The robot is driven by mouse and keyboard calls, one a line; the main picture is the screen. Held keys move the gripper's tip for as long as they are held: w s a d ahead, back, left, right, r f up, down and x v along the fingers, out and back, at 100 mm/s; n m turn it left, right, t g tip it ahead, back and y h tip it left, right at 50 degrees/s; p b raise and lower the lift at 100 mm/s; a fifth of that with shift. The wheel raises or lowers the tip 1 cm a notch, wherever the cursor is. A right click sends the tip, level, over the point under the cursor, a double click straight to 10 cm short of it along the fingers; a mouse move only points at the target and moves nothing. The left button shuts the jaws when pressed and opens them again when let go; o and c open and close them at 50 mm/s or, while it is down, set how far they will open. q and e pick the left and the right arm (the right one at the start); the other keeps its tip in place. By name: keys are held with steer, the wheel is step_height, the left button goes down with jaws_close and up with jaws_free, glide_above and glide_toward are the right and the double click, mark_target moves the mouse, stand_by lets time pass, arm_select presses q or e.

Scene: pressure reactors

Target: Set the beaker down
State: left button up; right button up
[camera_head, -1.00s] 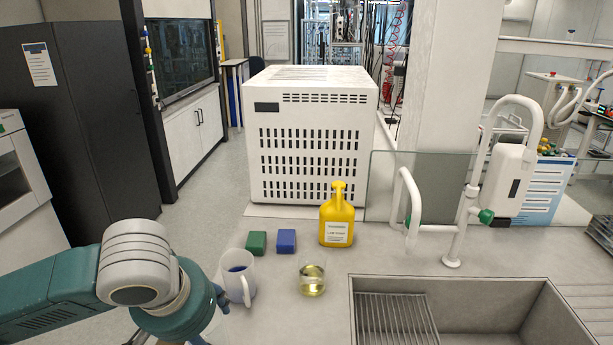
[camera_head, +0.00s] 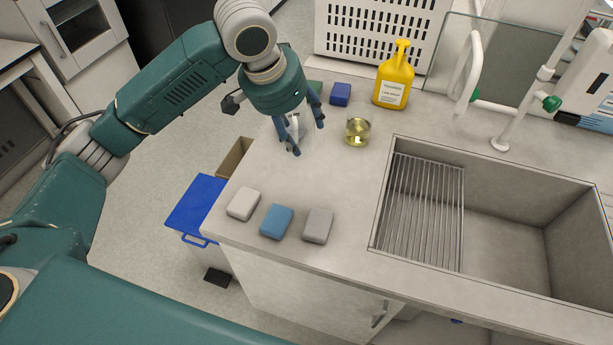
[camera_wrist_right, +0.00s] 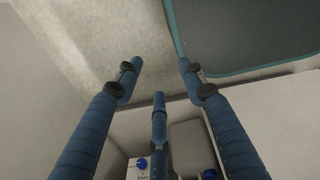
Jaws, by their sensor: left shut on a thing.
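My left gripper (camera_head: 303,131) is shut on a white beaker with a handle (camera_head: 299,127), at the left part of the counter in the head view. The fingers and wrist cover much of the beaker. I cannot tell whether its base touches the counter. A glass beaker with yellow liquid (camera_head: 358,132) stands upright on the counter just right of the gripper, apart from it. My right gripper (camera_wrist_right: 160,75) shows in the right wrist view with its fingers spread and nothing between them.
The counter (camera_head: 335,180) is clear in front of the gripper. White (camera_head: 243,204), blue (camera_head: 277,221) and grey (camera_head: 318,226) blocks lie near its front edge. A dark blue block (camera_head: 340,94) and a yellow bottle (camera_head: 393,80) stand behind. The sink (camera_head: 500,215) is at right.

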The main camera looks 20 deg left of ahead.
arm_select(q)
step_height(320, 180, down, 7)
steer(key=shift+a+f+p, duration=0.1)
steer(key=shift+f+p, duration=0.1)
steer(key=shift+p, duration=0.25)
steer(key=shift+f+p, duration=0.6)
steer(key=shift+f, duration=4.3)
arm_select(e)
steer(key=shift+w+a+r, duration=0.2)
steer(key=shift+a+r, duration=0.15)
steer(key=shift+r, duration=0.25)
steer(key=shift+w+a+r, duration=0.15)
steer(key=shift+a+r, duration=0.15)
steer(key=shift+r, duration=0.25)
arm_select(q)
steer(key=shift+f, duration=0.15)
steer(key=o, duration=1.3)
arm_select(e)
steer(key=shift+a, duration=0.1)
